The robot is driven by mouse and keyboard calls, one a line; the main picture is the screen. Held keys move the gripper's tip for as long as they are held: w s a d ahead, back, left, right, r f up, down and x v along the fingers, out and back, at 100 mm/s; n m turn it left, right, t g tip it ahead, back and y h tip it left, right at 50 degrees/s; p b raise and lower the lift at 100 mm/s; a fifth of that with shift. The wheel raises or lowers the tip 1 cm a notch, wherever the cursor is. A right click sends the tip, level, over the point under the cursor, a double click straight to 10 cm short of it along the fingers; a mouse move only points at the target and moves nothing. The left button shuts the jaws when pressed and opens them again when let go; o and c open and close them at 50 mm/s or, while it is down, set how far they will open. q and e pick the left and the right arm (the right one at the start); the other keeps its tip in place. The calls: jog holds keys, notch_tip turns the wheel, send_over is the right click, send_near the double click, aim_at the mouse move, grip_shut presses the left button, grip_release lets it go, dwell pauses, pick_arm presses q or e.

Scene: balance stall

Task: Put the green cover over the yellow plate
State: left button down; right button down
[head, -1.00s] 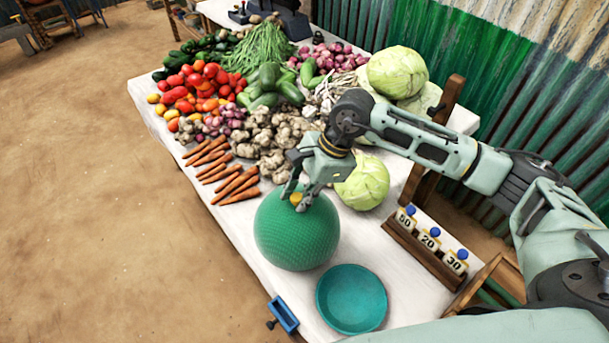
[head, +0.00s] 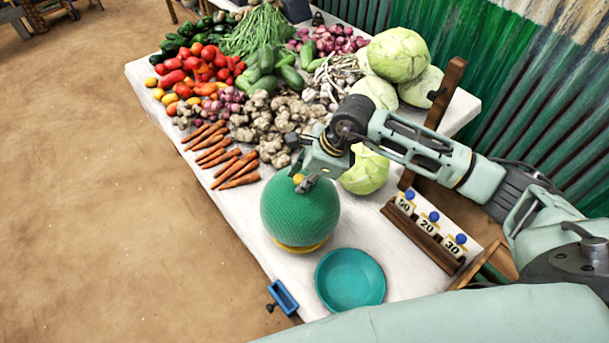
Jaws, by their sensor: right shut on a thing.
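The green cover (head: 299,212) is a woven dome with a small yellow knob (head: 298,179) on top. It sits over the yellow plate (head: 302,247), whose rim shows as a yellow band under the cover's near edge. The rest of the plate is hidden. I cannot tell whether the cover touches the plate. My right gripper (head: 302,182) is above the dome, its fingers shut on the knob. My left gripper is not in view.
A teal plate (head: 350,281) lies close in front, with a blue clamp (head: 284,298) at the table edge. A wooden rack of numbered weights (head: 428,226) stands right. Carrots (head: 222,157), ginger (head: 268,125) and a cabbage (head: 365,172) lie behind the cover.

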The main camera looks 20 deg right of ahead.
jog(key=shift+f+b, duration=1.3)
jog(key=shift+f, duration=1.25)
notch_tip(320, 180, down, 6)
jog(key=b, duration=0.4)
jog(key=shift+s, duration=0.1)
jog(key=c, duration=1.5)
grip_release()
jog(key=shift+c, duration=0.2)
jog(key=shift+o, duration=0.3)
jog(key=o, duration=0.5)
